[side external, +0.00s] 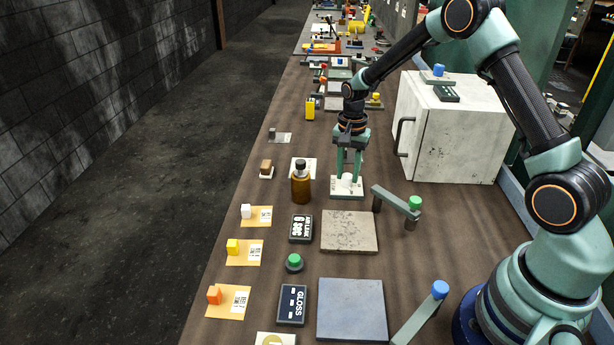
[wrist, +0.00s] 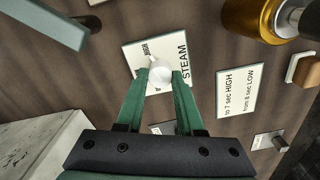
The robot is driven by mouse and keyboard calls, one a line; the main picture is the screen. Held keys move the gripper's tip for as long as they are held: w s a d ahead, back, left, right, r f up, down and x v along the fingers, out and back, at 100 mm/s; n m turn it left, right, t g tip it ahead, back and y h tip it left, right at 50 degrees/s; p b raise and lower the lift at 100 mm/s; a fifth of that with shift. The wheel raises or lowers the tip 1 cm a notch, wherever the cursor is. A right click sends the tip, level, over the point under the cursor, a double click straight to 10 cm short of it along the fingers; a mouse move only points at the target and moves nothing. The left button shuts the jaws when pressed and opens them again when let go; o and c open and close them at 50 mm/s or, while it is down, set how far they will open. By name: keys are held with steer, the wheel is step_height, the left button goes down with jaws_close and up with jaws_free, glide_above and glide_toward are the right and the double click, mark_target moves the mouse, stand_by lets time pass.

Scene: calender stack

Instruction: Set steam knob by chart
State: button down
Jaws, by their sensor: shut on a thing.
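In the side view, my gripper (side external: 347,180) stands upright over the steam plate (side external: 347,194). I cannot tell clearly where the knob points. The chart card (wrist: 240,90) reads "to 7 sec HIGH, from 8 sec LOW"; in the side view it lies partly behind the brown bottle (side external: 300,188).
A dark AIR LEAK display (side external: 301,228) with large characters, hard to read, lies nearer the camera. A white box (side external: 455,135) with a handle stands right of my gripper. A grey bar with a green knob (side external: 414,203) and a stone slab (side external: 349,232) are close by.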

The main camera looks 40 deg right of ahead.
mark_target(347, 176)
steer(key=c, duration=0.5)
jaws_free()
step_height(347, 176, up, 12)
steer(key=shift+r, duration=0.1)
stand_by(0.3)
